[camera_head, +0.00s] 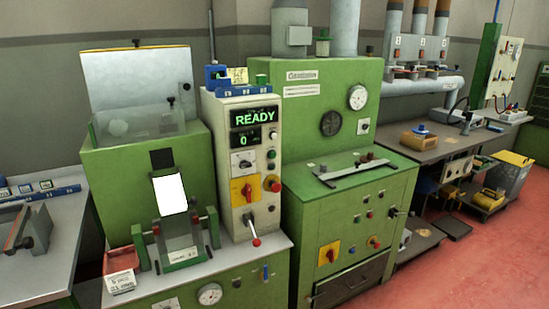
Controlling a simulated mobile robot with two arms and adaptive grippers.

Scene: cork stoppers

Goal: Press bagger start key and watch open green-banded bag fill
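The green bagger stands at left with a clear hopper (135,125) under a raised pale lid (138,82). Its beige control column (225,110) has a lit display (255,117) reading READY and 0. Small round keys (272,154) sit below the display at right; I cannot tell which is the start key. A bright white panel (170,193), perhaps the bag, is below a dark spout (161,158). A green band (183,254) shows low in the grey holder beneath it. The bag's mouth and contents cannot be made out. Neither gripper is in view.
A red bin (118,262) with a label sits left of the holder. A lever with a red knob (256,242) sticks out below the column. A second green machine (335,150) stands to the right. Workbenches line the wall; red floor (465,260) is clear at right.

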